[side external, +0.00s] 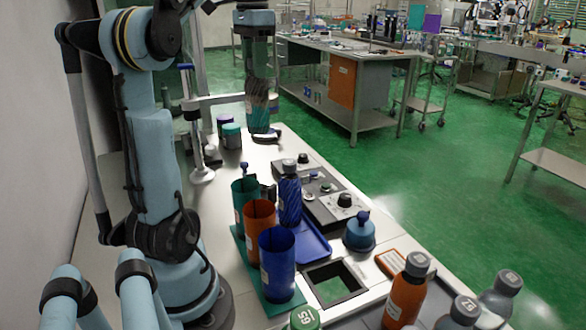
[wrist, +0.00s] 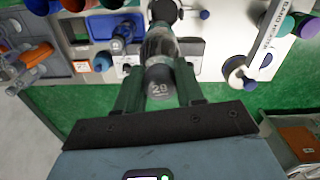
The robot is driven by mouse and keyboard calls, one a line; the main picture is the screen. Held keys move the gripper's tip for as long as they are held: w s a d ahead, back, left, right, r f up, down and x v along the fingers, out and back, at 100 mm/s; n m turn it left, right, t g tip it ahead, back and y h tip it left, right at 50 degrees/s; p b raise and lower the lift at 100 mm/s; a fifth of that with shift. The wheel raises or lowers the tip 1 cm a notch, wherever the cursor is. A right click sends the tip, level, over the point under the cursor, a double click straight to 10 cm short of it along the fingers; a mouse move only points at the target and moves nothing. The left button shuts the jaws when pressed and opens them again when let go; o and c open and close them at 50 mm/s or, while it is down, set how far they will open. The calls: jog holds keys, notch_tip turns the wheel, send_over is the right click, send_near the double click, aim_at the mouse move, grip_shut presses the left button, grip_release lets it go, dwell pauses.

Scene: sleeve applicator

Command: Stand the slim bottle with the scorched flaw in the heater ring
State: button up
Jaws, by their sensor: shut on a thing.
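My gripper (side external: 260,104) hangs over the far part of the bench, shut on a slim dark bottle. In the wrist view the bottle (wrist: 160,50) sits between my two fingers (wrist: 160,76), its grey cap marked 29 facing the camera. Its body looks dark and blotchy; the flaw is not clear enough to name. The band heater arm (wrist: 278,22) runs to what appears to be the heater ring (wrist: 235,72), right of the bottle and apart from it. In the side view the arm (side external: 220,100) ends behind my gripper, where the ring cannot be made out.
Teal, orange and blue cups (side external: 277,262) stand near my base. A blue striped bottle (side external: 289,200) stands beside the control box (side external: 322,205). A blue squat bottle (side external: 360,232), a square frame (side external: 335,285) and several capped bottles (side external: 405,292) are at the near end. Lidded jars (side external: 231,138) stand behind.

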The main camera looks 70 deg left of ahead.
aim_at(252, 119)
jog(key=shift+s+a, duration=0.3)
jog(key=shift+a, duration=0.2)
jog(key=shift+s+a, duration=0.3)
jog(key=shift+a, duration=0.2)
jog(key=f, duration=1)
jog(key=shift+w+d+f, duration=0.15)
jog(key=shift+d+f, duration=0.05)
jog(key=shift+f, duration=1.6)
jog(key=shift+f, duration=3.2)
jog(key=shift+c, duration=0.2)
jog(key=o, duration=1.6)
jog(key=shift+c, duration=0.2)
